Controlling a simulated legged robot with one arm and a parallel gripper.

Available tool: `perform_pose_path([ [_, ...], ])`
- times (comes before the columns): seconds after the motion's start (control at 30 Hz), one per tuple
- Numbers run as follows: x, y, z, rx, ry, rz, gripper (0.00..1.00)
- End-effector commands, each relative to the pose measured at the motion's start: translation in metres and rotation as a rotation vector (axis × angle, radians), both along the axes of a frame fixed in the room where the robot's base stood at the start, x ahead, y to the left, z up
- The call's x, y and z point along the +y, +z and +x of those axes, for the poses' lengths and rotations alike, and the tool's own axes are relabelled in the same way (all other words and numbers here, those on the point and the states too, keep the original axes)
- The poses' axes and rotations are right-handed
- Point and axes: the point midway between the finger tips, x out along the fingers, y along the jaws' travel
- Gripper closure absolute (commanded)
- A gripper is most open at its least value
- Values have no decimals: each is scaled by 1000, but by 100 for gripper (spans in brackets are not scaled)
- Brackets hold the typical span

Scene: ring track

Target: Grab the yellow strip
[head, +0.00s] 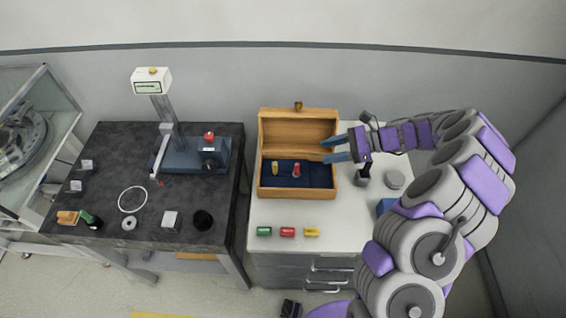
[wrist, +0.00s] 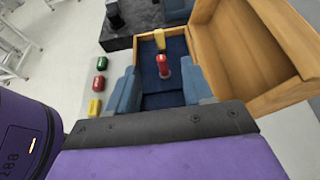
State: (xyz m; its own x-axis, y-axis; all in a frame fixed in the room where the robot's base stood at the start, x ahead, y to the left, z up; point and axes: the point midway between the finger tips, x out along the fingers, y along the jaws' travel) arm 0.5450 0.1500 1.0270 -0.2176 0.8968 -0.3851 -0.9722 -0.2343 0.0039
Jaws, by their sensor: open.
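A yellow piece (head: 275,167) stands in the dark blue lining of an open wooden box (head: 259,185), beside a red piece (head: 296,170). The yellow piece (wrist: 160,40) also shows in the wrist view, beyond the red piece (wrist: 162,66). Another small yellow piece (head: 311,232) lies on the white cabinet top in front of the box; the wrist view shows it too (wrist: 94,108). I cannot tell which is called the strip. My gripper (head: 324,152) is open and empty at the box's right side, apart from both yellow pieces. In the wrist view, its blue fingers (wrist: 158,80) stand either side of the red piece, not visibly touching it.
Green (head: 264,231) and red (head: 287,231) pieces lie left of the front yellow one. The box lid (head: 297,132) stands open at the back. A dark table (head: 105,160) with a stand (head: 183,150) is at left. A grey disc (head: 395,179) sits right.

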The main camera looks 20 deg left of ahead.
Motion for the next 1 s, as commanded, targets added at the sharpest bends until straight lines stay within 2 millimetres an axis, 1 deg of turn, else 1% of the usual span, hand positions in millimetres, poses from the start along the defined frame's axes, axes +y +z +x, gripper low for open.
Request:
perform_pose_path([
  [0.13,16,-10,-4,0,0,2,49],
  [0.4,65,-32,-16,2,3,3,49],
  [0.6,93,-43,-22,-1,1,2,49],
  [0.7,100,-46,-23,-2,0,1,49],
  [0.87,105,-47,-25,-1,0,3,49],
  [1.0,118,-53,-29,-1,3,5,49],
])
